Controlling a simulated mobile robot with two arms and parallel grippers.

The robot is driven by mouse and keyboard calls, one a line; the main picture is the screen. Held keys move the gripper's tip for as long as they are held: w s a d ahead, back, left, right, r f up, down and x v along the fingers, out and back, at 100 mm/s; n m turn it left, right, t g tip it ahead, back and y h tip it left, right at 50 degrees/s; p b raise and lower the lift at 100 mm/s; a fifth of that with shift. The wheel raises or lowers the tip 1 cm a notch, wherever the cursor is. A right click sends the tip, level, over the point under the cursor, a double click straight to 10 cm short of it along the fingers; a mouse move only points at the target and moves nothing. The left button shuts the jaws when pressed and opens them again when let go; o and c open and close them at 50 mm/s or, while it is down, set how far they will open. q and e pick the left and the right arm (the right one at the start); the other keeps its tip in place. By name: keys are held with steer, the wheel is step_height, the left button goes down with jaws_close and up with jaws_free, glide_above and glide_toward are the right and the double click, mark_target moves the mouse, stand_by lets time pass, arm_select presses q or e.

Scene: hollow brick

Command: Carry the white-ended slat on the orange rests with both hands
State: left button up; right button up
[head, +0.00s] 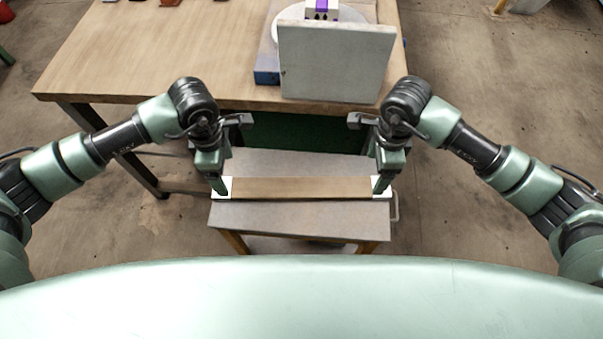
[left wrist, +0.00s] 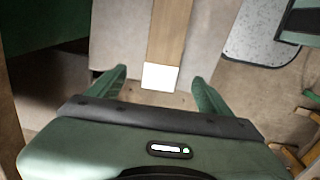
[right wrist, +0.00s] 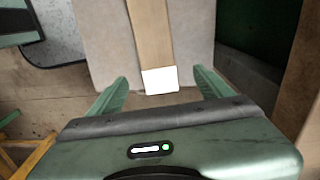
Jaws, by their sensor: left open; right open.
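The slat (head: 302,188) is a brown wooden strip with white ends, lying level across a grey-topped stand in the head view. My left gripper (head: 221,186) is over its left white end; my right gripper (head: 382,184) is over its right white end. In the left wrist view the white end (left wrist: 160,77) lies between the open fingers (left wrist: 160,88). In the right wrist view the other white end (right wrist: 160,80) lies between the open fingers (right wrist: 160,92). Neither gripper is closed on the slat. I cannot make out the orange rests clearly.
The grey-topped stand (head: 290,220) has orange-yellow legs. Behind it is a wooden workbench (head: 150,70) carrying a pale upright panel (head: 335,65), a white round piece and a purple-marked object. Small dark and red items sit at the bench's far edge. Concrete floor is open at both sides.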

mark_target(232, 187)
arm_select(q)
steer(key=shift+s+r, duration=0.1)
steer(key=shift+s, duration=0.15)
arm_select(e)
steer(key=shift+s+r, duration=0.1)
steer(key=shift+s, duration=0.2)
arm_select(q)
step_height(232, 187, down, 8)
steer(key=shift+r, duration=0.1)
arm_select(e)
step_height(232, 187, down, 8)
steer(key=shift+r, duration=0.1)
arm_select(q)
steer(key=shift+w, duration=0.1)
jaws_close()
arm_select(e)
steer(key=shift+w, duration=0.1)
jaws_close()
